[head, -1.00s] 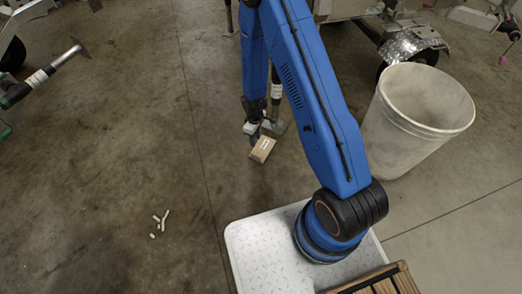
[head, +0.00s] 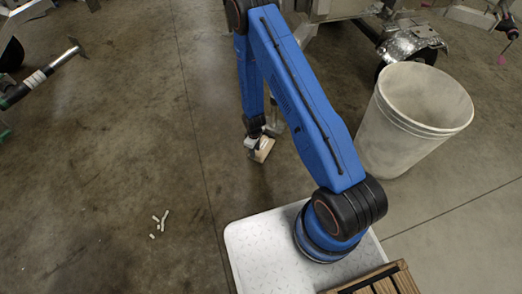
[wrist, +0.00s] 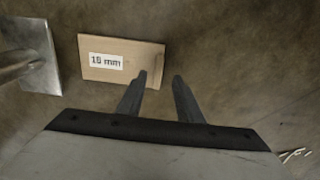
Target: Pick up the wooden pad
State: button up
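The wooden pad (wrist: 105,68) is a flat tan block with a white label reading "10 mm", lying on the concrete floor. In the head view the pad (head: 264,153) is partly hidden behind my gripper (head: 254,143). In the wrist view my gripper (wrist: 161,78) is open, with a gap between its two fingers. The left fingertip overlaps the pad's lower right corner, and the right fingertip is just right of the pad, over bare floor. I cannot tell how high the fingertips are.
A metal foot plate with a post (wrist: 32,65) stands close left of the pad. A grey bin (head: 412,125) stands to the right. Small pale pieces (head: 159,223) lie on the floor at left. A trailer wheel (head: 410,48) is at the back.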

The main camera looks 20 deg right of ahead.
jog(key=shift+w+f, duration=0.2)
jog(key=shift+f, duration=2.4)
grip_shut()
